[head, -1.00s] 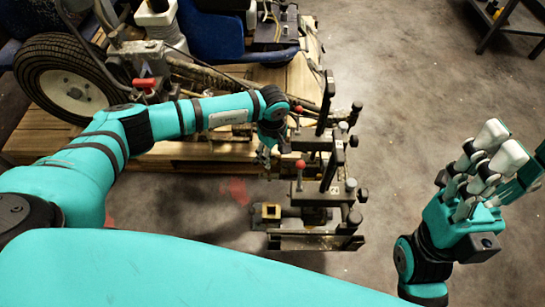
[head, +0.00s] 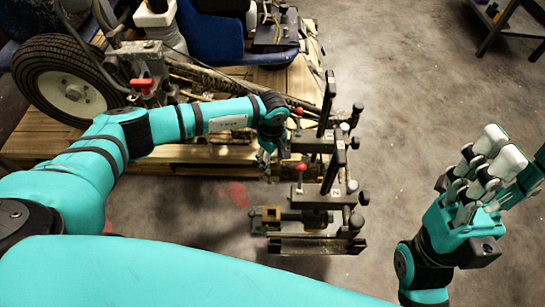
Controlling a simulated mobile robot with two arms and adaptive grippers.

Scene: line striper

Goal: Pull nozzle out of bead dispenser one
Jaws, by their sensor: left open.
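The line striper's dispenser assembly (head: 320,188) sits at the middle, with dark upright handles, grey plates and red-knobbed levers. Two similar bead dispenser units show, one behind the other; I cannot read clearly which is number one. My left gripper (head: 267,160) is open and points down at the left side of the rear unit (head: 318,143). Its fingertips are small and dark here, and I cannot tell whether they touch anything. No nozzle can be made out; the wrist and the plates may hide it. My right gripper (head: 485,170) is raised at the right, away from the dispensers.
The striper's wheel (head: 70,88) and hoses stand on a wooden pallet (head: 200,152) at the back left. A dark stand (head: 510,25) is at the top right. The concrete floor (head: 410,110) between the dispensers and my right gripper is clear.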

